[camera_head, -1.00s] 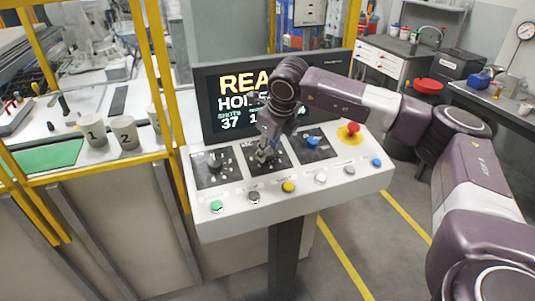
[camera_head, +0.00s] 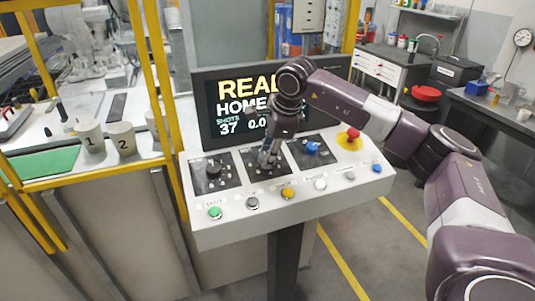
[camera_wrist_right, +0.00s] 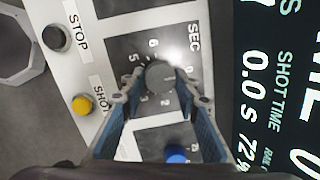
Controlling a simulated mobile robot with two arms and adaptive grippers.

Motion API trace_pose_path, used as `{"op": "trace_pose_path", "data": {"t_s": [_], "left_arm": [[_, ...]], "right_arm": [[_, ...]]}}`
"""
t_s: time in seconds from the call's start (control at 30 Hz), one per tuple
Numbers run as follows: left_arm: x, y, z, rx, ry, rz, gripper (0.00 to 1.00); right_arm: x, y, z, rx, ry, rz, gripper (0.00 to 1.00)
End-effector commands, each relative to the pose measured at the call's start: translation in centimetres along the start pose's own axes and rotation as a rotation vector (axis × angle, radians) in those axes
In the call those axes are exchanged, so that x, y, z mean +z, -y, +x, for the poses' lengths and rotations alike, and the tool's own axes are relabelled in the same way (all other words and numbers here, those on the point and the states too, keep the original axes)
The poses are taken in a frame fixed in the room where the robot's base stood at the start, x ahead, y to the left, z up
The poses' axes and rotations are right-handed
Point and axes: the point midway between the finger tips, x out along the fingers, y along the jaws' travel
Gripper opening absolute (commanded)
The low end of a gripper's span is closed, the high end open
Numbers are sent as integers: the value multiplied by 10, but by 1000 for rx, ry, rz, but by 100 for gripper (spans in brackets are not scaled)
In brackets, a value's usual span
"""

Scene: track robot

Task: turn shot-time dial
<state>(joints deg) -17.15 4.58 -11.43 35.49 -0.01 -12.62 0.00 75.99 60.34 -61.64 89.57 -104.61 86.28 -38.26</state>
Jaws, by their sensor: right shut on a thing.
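The shot-time dial is a grey round knob (camera_wrist_right: 160,75) on a dark plate with numbers and the word SEC. In the wrist view my right gripper (camera_wrist_right: 158,90) has a finger on each side of the knob and is shut on it. In the head view my right gripper (camera_head: 266,158) reaches down to the middle dial plate (camera_head: 248,163) and hides most of the knob. The screen (camera_head: 225,115) reads SHOTS 37 and, in the wrist view, SHOT TIME 0.0 S (camera_wrist_right: 262,75). My left gripper is not in view.
Along the sloped panel's front sit a green button (camera_head: 215,213), a black stop button (camera_head: 252,203), a yellow button (camera_head: 287,193) and others. A blue knob (camera_head: 312,148) and a red emergency button (camera_head: 353,133) lie to the right. A yellow guard post (camera_head: 160,100) stands left.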

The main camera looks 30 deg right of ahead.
Motion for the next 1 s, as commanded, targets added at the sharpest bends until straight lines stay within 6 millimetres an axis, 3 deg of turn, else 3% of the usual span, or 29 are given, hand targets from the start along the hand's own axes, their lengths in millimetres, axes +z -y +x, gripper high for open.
{"op": "trace_pose_path", "data": {"t_s": [0.6,0.63,0.7,0.8,1.0], "left_arm": [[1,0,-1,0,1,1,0],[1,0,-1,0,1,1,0],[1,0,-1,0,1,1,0],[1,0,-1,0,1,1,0],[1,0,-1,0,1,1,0]], "right_arm": [[0,3,-2,-1,3,-40,5],[0,3,-2,-1,3,-40,30],[0,2,-2,0,3,-40,38],[0,2,-1,1,3,-40,47],[0,1,-1,3,3,-41,47]]}}
